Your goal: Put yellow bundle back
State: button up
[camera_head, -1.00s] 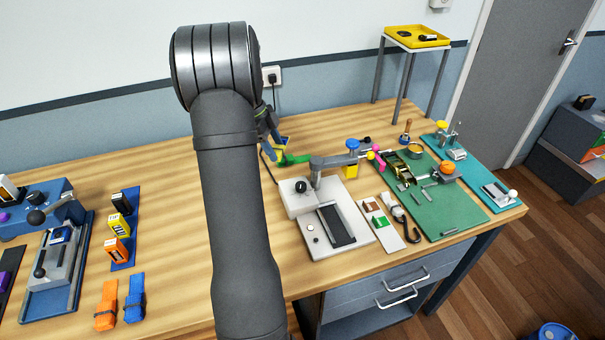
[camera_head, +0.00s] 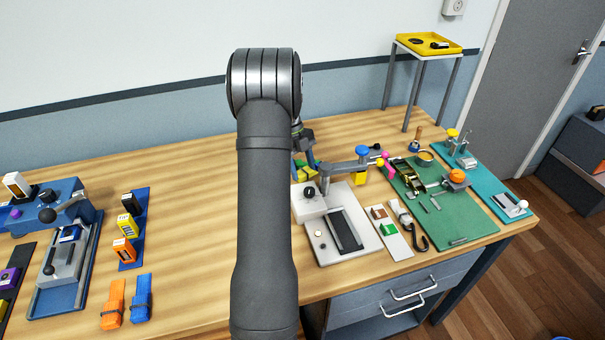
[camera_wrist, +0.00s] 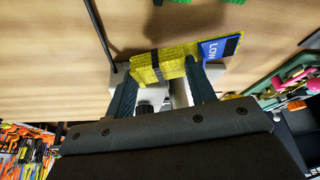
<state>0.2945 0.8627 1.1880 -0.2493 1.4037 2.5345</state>
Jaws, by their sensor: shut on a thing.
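My gripper (camera_wrist: 160,78) is shut on the yellow bundle (camera_wrist: 165,62), a yellow woven strap bundle with a dark band, held across its two fingers in the wrist view. A blue tag with white letters (camera_wrist: 215,48) shows at its right end. In the head view my arm hides much of the gripper (camera_head: 303,145), and the yellow bundle (camera_head: 298,172) shows only partly beside the white-grey press. An orange bundle (camera_head: 112,305) and a blue bundle (camera_head: 141,300) lie side by side at the table's front left.
The press (camera_head: 310,245) with its lever stands just right of my arm. A green mat (camera_head: 470,222) with tools and a teal board lie farther right. Coloured blocks stand on a blue strip (camera_head: 128,262) at left.

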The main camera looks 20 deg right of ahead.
jog(key=shift+f, duration=1.3)
jog(key=shift+f, duration=0.15)
jog(key=o, duration=1)
jog(key=v, duration=1.2)
jog(key=x, duration=1.1)
jog(key=shift+s+d+f, duration=0.1)
jog(key=shift+s+f, duration=0.05)
jog(key=shift+f, duration=0.1)
jog(key=shift+r, duration=1.75)
